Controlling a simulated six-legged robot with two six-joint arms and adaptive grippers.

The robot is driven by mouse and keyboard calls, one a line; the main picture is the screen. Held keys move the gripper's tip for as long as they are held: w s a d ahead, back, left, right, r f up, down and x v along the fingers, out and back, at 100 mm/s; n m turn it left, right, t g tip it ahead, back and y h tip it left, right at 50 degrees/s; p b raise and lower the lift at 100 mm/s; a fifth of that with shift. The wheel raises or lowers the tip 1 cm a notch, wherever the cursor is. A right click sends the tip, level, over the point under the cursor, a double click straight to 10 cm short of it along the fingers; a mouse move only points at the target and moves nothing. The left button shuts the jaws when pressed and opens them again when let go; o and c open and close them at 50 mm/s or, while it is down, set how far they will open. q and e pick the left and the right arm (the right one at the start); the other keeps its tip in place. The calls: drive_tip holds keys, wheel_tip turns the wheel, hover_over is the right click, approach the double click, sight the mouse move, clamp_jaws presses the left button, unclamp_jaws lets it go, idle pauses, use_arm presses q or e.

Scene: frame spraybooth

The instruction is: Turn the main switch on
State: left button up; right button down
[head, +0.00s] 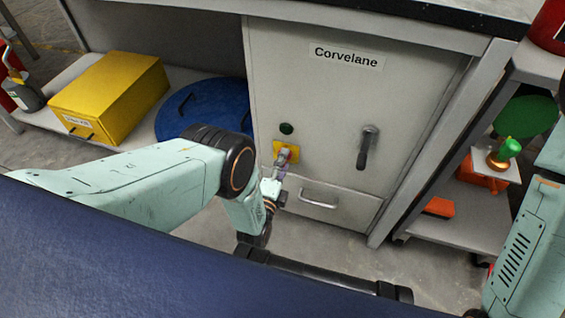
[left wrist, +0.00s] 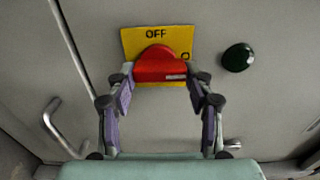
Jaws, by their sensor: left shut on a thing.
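The main switch is a red knob (left wrist: 160,66) on a yellow plate (left wrist: 128,42) with "OFF" printed at its top in the left wrist view. A pale mark shows on the knob's lower right. A letter at the plate's right is partly hidden. In the head view the yellow plate (head: 293,148) is on the front of a grey cabinet (head: 330,110). My left gripper (head: 283,160) is at the plate. In the left wrist view its fingers are on both sides of the knob and shut on it. My right gripper is out of view.
A dark green lamp (head: 286,128) is above the switch, a black-handled lever (head: 366,147) to its right, and a drawer handle (head: 318,200) below. A yellow box (head: 125,95) and blue round lid (head: 215,105) are at left. Shelves with orange items (head: 438,207) are at right.

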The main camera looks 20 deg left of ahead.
use_arm(q)
drive_tip(key=o, duration=1.2)
drive_tip(key=shift+c, duration=0.2)
drive_tip(key=s, duration=1.2)
drive_tip(key=shift+a, duration=0.2)
drive_tip(key=w, duration=1.2)
drive_tip(key=shift+d, duration=0.2)
